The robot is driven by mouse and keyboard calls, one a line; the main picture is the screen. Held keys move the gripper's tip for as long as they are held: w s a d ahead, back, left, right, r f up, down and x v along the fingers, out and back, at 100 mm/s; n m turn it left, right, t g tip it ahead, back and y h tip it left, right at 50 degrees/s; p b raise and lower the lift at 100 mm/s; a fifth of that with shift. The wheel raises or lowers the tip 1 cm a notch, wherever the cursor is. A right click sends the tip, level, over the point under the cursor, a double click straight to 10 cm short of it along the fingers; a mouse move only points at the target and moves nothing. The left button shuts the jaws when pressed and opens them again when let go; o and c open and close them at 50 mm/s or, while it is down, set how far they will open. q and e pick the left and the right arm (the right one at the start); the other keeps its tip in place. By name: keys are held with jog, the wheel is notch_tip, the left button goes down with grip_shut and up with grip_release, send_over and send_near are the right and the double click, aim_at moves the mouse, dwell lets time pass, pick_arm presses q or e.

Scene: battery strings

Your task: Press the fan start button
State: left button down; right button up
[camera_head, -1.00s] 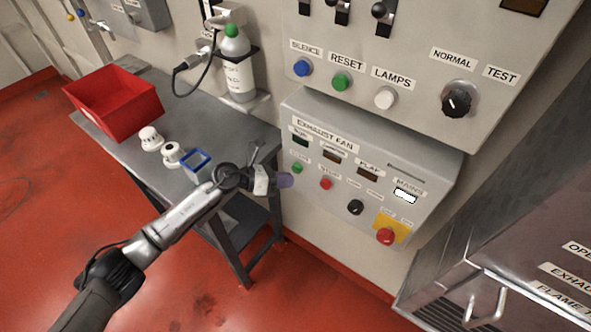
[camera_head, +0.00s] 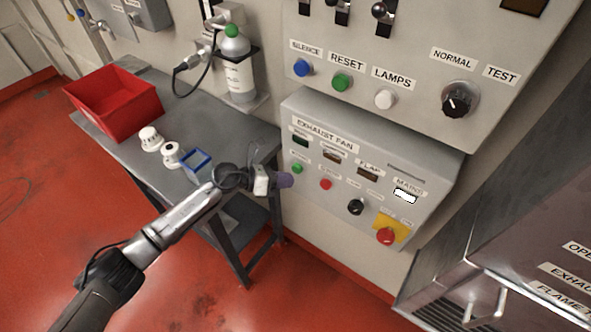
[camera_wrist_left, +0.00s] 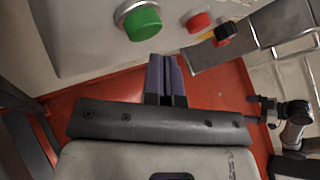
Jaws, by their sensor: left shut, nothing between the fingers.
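The exhaust fan panel (camera_head: 345,145) is a grey box on the wall with a slanted face. Its green button (camera_head: 297,169) is at the left of the lower row, with a red button (camera_head: 326,184) to its right. In the left wrist view the green button (camera_wrist_left: 142,22) shows large at the top, and the red button (camera_wrist_left: 198,20) is right of it. My left gripper (camera_head: 285,180) has purple fingertips, shut and empty, just left of and below the green button. In the left wrist view the fingertips (camera_wrist_left: 166,72) are below the button, with a gap.
A black knob (camera_head: 355,207) and a red emergency button on yellow (camera_head: 386,236) are on the same panel. An upper panel (camera_head: 420,60) hangs above. A grey table (camera_head: 190,180) with a red bin (camera_head: 115,98) stands left. A metal cabinet (camera_head: 490,250) stands right.

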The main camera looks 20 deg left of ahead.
pick_arm(q)
jog(key=shift+w, duration=0.15)
dwell(0.3)
jog(key=shift+w+d+b, duration=0.15)
jog(key=shift+w+b, duration=0.15)
jog(key=shift+w+d+b, duration=0.1)
jog(key=shift+w+b, duration=0.2)
dwell(0.7)
jog(key=shift+w+d, duration=0.1)
jog(key=shift+w, duration=0.2)
jog(key=shift+s, duration=0.15)
dwell(0.6)
jog(key=shift+s+a+p, duration=0.3)
jog(key=shift+s+p, duration=0.3)
jog(key=shift+s, duration=0.3)
